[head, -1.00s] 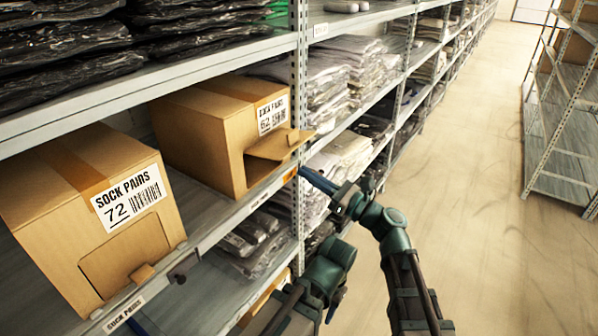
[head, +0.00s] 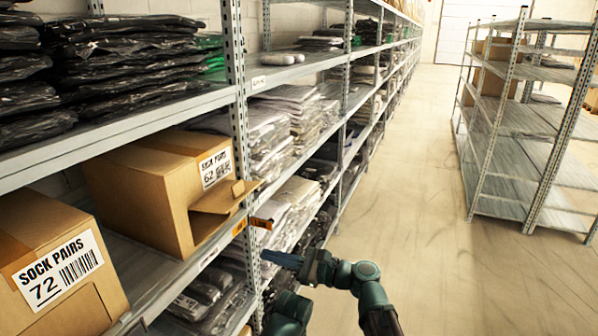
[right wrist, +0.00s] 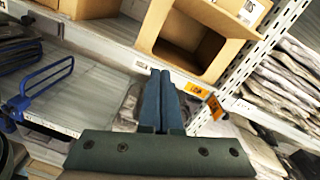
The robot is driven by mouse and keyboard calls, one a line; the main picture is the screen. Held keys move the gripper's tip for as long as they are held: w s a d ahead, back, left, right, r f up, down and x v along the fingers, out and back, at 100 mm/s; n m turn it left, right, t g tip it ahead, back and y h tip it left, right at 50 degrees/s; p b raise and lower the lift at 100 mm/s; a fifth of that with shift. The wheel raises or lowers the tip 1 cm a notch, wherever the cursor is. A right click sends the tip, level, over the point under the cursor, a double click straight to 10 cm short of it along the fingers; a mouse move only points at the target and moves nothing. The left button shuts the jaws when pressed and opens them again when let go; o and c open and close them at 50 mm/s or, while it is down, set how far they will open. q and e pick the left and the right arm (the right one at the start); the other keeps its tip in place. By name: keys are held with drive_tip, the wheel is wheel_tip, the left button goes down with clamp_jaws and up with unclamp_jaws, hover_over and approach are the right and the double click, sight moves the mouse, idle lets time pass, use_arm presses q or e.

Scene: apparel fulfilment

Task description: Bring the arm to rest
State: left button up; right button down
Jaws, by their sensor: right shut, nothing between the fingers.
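My right gripper (head: 283,260) is in front of the shelf upright, below and right of the open SOCK PAIRS 62 box. Its blue fingers are together with nothing between them, as the right wrist view (right wrist: 161,95) also shows. My right arm comes in from the bottom of the head view. A green part of my left arm (head: 288,310) shows at the bottom edge; the left gripper's fingers are out of view there.
The SOCK PAIRS 62 box (head: 140,195) has its front flap open. The SOCK PAIRS 72 box (head: 75,315) stands nearer. A shelf upright (head: 238,120) and orange tags (head: 262,222) are close to the right gripper. The aisle floor (head: 420,200) is clear; another rack (head: 510,150) stands right.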

drive_tip(key=s+d+f+n+g+h, duration=0.1)
drive_tip(key=s+d+f+n+h, duration=0.1)
drive_tip(key=d+f+n+h, duration=0.45)
drive_tip(key=s+d+f+n+g+h, duration=0.2)
drive_tip(key=s+f+n, duration=0.15)
drive_tip(key=f, duration=0.55)
drive_tip(key=s+d+f+n+g+h, duration=0.1)
drive_tip(key=s+d+f+n+h, duration=0.2)
drive_tip(key=d, duration=0.5)
drive_tip(key=s+d+f+n+h, duration=0.1)
drive_tip(key=d+f+n+h, duration=0.35)
drive_tip(key=d, duration=0.45)
drive_tip(key=s+a+r+n+g+h+p, duration=0.1)
drive_tip(key=s+a+r+n+h+p, duration=0.1)
drive_tip(key=s+a+r+p, duration=0.4)
drive_tip(key=a+r+n+p, duration=0.1)
drive_tip(key=a+r, duration=0.1)
drive_tip(key=a, duration=0.2)
drive_tip(key=shift+r+n, duration=0.3)
drive_tip(key=shift+n, duration=0.05)
drive_tip(key=shift+d, duration=0.1)
